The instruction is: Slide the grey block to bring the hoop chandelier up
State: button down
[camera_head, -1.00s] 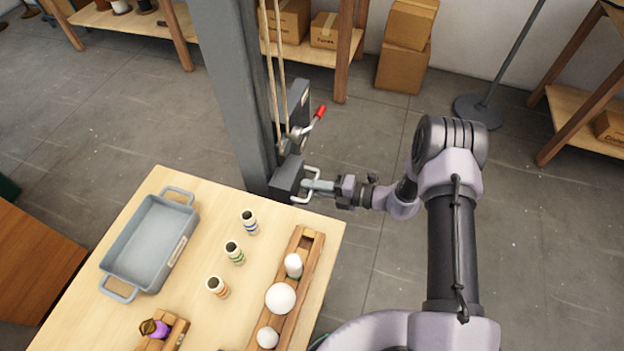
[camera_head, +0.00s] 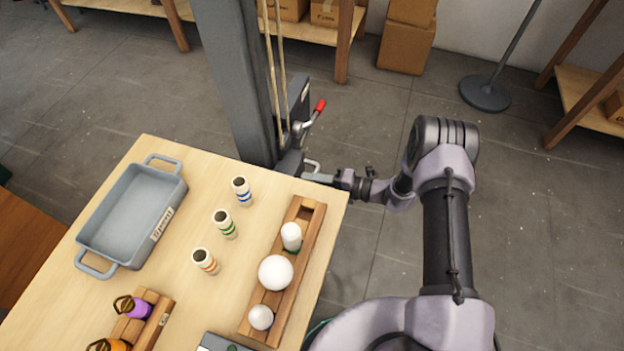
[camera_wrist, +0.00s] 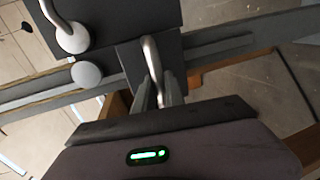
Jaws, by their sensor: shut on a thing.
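The grey block (camera_head: 291,163) sits low on the tall grey column (camera_head: 238,90), partly behind the table's back edge. A pale metal handle (camera_head: 313,165) sticks out from its right side. My gripper (camera_head: 316,177) reaches in from the right and is shut on this handle. In the wrist view the dark block (camera_wrist: 115,22) fills the top. The handle (camera_wrist: 152,62) runs down between my fingers (camera_wrist: 163,95). Two pale cords (camera_head: 275,70) run up the column above the block. The hoop chandelier is not in view.
A red-tipped lever (camera_head: 318,107) stands just above the block. The wooden table (camera_head: 170,270) lies close in front, with a grey tray (camera_head: 130,215), striped tubes (camera_head: 223,223) and a rack of white bulbs (camera_head: 290,300).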

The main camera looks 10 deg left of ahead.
jog(key=c, duration=1.4)
grip_release()
jog(key=shift+f, duration=0.4)
jog(key=shift+c, duration=0.2)
jog(key=shift+r, duration=0.15)
jog(key=shift+d+r, duration=0.1)
jog(key=shift+d, duration=0.2)
jog(key=p+v, duration=0.4)
jog(key=v, duration=1.3)
jog(key=shift+p, duration=0.35)
